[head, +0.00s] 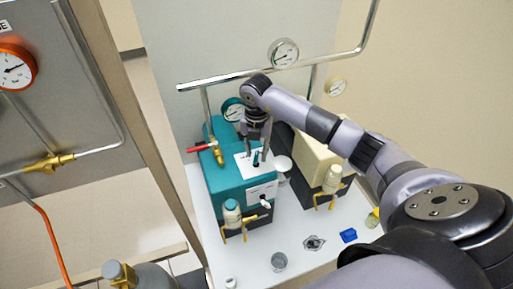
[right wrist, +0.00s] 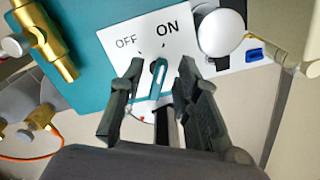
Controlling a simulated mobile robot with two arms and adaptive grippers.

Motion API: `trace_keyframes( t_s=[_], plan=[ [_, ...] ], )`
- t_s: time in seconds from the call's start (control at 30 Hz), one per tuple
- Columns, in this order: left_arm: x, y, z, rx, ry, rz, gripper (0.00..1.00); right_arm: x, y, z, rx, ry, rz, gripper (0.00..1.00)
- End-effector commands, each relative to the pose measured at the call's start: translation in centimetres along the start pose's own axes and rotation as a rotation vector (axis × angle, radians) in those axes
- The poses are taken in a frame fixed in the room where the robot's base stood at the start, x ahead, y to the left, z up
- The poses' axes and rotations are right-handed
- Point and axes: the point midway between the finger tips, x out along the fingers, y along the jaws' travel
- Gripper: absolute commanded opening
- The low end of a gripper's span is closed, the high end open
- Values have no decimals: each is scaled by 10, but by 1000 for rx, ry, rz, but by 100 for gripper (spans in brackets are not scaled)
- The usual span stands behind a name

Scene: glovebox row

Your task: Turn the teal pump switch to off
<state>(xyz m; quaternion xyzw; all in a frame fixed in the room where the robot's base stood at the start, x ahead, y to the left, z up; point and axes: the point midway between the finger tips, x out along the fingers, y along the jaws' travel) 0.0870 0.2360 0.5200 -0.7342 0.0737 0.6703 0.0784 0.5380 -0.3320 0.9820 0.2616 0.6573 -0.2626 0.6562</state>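The teal pump (head: 226,180) stands on the white bench, with a white switch plate on its top. In the right wrist view the plate (right wrist: 120,30) reads OFF on the left and ON on the right. The teal switch (right wrist: 158,84) is a slim lever whose upper end leans toward the ON mark. My right gripper (head: 257,157) is over the plate, fingers pointing down. In the right wrist view its open fingers (right wrist: 161,72) stand either side of the lever, with a gap visible on each side. My left gripper is not in view.
A cream pump (head: 311,143) stands close on the right. A brass valve with a red handle (head: 202,147) is at the teal pump's left. Pipes and gauges (head: 283,53) are behind. A grey cup (head: 279,261) and a blue block (head: 348,236) lie on the bench (head: 315,222) in front.

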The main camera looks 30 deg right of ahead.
Motion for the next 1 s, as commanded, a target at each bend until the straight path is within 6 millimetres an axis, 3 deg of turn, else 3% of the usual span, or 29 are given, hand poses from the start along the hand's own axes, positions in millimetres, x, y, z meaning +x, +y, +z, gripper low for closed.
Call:
trace_keyframes(
  t_s=[0.27, 0.7, 1.0],
  plan=[
    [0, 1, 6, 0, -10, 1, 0, 2, 0, 0, 0, 0, 0, 30],
    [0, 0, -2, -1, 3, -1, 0, 2, 0, 0, 0, 0, 0, 1],
    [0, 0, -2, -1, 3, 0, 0, 1, 0, 0, 0, 0, 0, 0]
  ],
)
